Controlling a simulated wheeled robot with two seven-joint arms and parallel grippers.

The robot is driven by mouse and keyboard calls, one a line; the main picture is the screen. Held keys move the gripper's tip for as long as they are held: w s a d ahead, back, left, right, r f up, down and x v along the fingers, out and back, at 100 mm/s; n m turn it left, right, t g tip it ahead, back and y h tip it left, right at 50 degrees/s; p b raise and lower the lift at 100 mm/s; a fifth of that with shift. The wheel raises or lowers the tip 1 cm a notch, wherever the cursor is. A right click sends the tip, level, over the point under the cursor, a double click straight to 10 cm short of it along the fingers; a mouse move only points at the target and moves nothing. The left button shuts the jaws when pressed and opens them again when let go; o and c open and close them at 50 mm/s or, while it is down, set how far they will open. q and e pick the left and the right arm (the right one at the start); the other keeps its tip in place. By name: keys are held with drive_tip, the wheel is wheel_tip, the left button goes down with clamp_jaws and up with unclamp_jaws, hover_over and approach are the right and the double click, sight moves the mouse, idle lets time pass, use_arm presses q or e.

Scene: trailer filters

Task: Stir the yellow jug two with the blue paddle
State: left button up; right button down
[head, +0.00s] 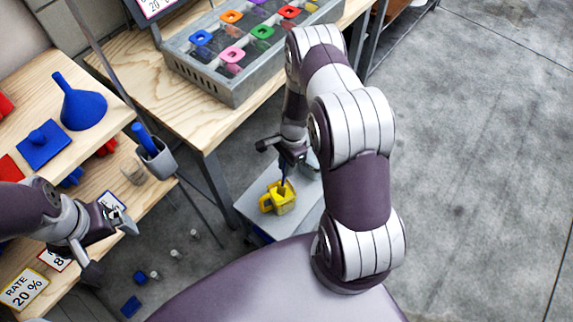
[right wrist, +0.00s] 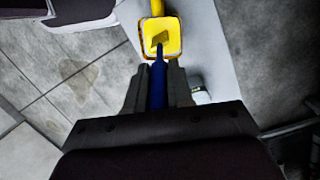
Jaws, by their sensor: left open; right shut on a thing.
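The yellow jug (head: 281,198) stands on a low grey surface (head: 252,204) beside my base. It also shows in the right wrist view (right wrist: 160,24), with its open top facing the camera. My right gripper (head: 290,160) is above the jug. In the right wrist view the gripper (right wrist: 158,88) is shut on the blue paddle (right wrist: 158,78), whose lower end reaches into the jug's opening. I cannot tell whether it touches the jug's bottom. My left gripper (head: 112,240) is open and empty, near the wooden shelves at the left.
A wooden table (head: 160,92) bears a grey tray (head: 238,90) with coloured square rings. Wooden shelves (head: 85,150) at the left hold a blue funnel (head: 82,105). A grey cup (head: 158,160) with a blue handle sits at the shelf edge. The floor (head: 470,160) at right is clear.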

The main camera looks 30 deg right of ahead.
drive_tip(key=shift+s+a+p+v, duration=0.1)
drive_tip(key=shift+a+p+v, duration=0.1)
drive_tip(key=shift+p+v, duration=0.75)
drive_tip(key=shift+s+a+p+v, duration=0.1)
drive_tip(key=shift+a+p+v, duration=0.1)
drive_tip(key=shift+p+v, duration=0.7)
drive_tip(key=shift+s+a+p+v, duration=0.15)
drive_tip(key=shift+p+v, duration=0.4)
drive_tip(key=shift+v, duration=0.75)
drive_tip(key=shift+w+r, duration=0.1)
drive_tip(key=p+v, duration=0.3)
drive_tip(key=a+p+v, duration=0.1)
drive_tip(key=v, duration=0.1)
drive_tip(key=shift+s+r+p, duration=0.25)
drive_tip(key=shift+s+p, duration=0.05)
drive_tip(key=shift+p, duration=0.05)
drive_tip(key=shift+f, duration=0.15)
drive_tip(key=shift+a, duration=0.1)
